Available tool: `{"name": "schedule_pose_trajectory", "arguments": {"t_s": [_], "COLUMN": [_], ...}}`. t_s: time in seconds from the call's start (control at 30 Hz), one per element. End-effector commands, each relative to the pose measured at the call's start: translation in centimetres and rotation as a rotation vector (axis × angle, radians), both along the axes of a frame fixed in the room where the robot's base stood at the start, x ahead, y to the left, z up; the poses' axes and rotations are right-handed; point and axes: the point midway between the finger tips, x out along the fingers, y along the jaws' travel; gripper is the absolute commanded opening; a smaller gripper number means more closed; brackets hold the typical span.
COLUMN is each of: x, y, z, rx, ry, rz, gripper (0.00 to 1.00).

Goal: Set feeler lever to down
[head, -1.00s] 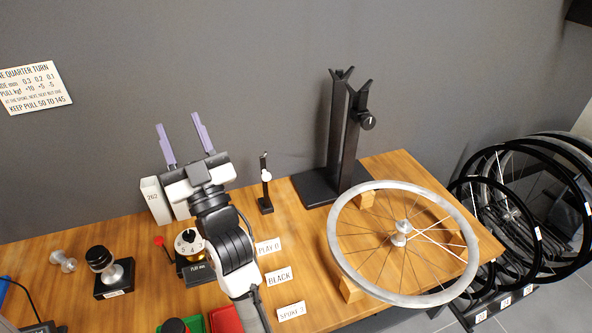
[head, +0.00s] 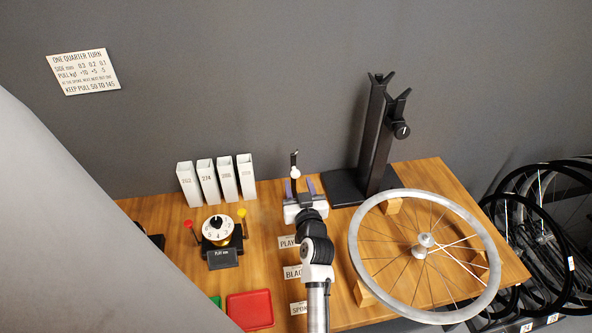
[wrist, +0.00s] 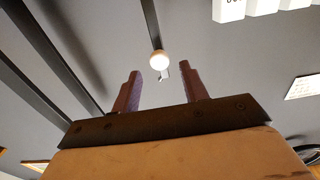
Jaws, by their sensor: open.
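A small black upright post with a white round knob (head: 295,173), which looks like the feeler lever, stands at the back of the bench, left of the tall stand. The knob (wrist: 159,60) also shows in the wrist view, on a dark stem, just beyond and between my fingertips. My gripper (head: 301,187) is open, with its two purple fingers spread just in front of the post; in the wrist view the fingers (wrist: 162,77) have nothing between them. I cannot tell whether they touch the post. Its base is hidden behind my gripper.
A tall black stand (head: 376,140) rises close on the right, with a spoked wheel (head: 362,252) lying in front. Several white boxes (head: 227,180) and a dial device (head: 218,232) with red and yellow knobs stand left. A red tray (head: 250,309) is at the front.

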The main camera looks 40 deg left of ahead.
Motion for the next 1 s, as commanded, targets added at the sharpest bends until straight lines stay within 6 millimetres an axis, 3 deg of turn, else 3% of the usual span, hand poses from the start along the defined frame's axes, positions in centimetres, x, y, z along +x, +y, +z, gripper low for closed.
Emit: {"name": "schedule_pose_trajectory", "arguments": {"t_s": [0.1, 0.3, 0.7, 1.0], "x": [1.5, 3.1, 3.5, 3.5], "y": [1.9, 3.6, 4.2, 4.2], "z": [0.3, 0.1, 0.0, 0.0], "rx": [0.002, 0.002, 0.001, 0.001], "ry": [-0.001, -0.001, -0.001, -0.001], "rz": [0.002, 0.001, 0.000, 0.000], "gripper": [0.44, 0.44, 0.44, 0.06]}}
